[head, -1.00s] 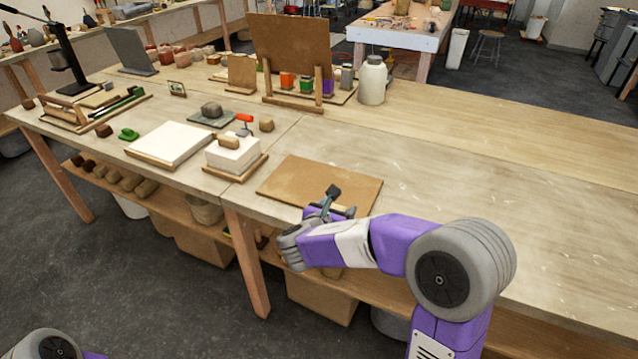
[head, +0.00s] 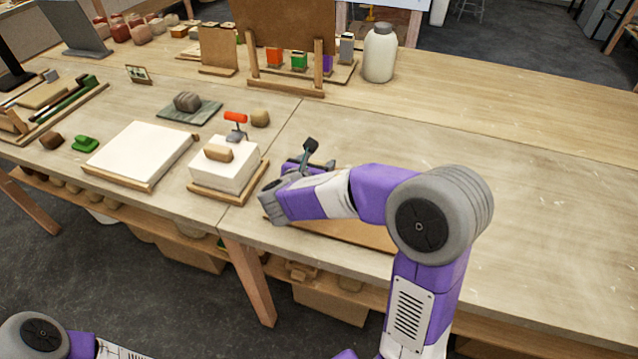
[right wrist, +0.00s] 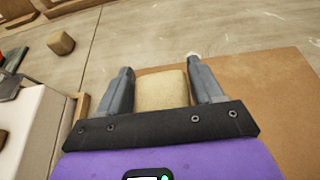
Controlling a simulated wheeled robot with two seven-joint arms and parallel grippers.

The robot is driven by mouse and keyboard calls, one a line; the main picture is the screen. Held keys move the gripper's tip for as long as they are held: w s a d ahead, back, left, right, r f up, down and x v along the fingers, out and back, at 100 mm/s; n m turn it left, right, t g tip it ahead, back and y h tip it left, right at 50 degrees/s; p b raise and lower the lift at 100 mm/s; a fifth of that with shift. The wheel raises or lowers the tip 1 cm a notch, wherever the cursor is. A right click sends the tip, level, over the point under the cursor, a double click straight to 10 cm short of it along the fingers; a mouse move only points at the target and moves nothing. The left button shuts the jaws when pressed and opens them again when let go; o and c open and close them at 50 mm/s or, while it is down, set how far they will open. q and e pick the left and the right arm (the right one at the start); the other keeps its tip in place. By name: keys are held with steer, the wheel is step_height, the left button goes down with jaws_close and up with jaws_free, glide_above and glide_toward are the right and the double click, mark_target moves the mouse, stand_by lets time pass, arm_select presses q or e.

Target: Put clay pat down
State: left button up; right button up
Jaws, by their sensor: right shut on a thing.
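My right gripper (head: 308,160) is over the tan board on the table. In the right wrist view the gripper (right wrist: 160,78) is shut on a tan block of clay, the clay pat (right wrist: 162,90), which sits between the two grey fingers. The brown board (right wrist: 270,100) lies beneath and to the right of the clay there. In the head view my arm covers most of the board (head: 350,232), and the clay is hidden. I cannot tell whether the clay touches the board. My left gripper is out of view.
A white block with a small wooden piece (head: 218,153) stands left of the gripper, with a red-handled tool (head: 236,120) behind it. A white slab (head: 140,152) lies further left. A round tan lump (head: 260,117) is nearby. The table's right side is clear.

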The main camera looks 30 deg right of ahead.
step_height(320, 180, down, 6)
steer(key=shift+r+b, duration=0.15)
steer(key=shift+b, duration=1)
steer(key=shift+r, duration=0.15)
steer(key=o, duration=0.8)
steer(key=shift+f, duration=0.25)
steer(key=o, duration=0.4)
steer(key=shift+r, duration=0.1)
steer(key=shift+o, duration=0.2)
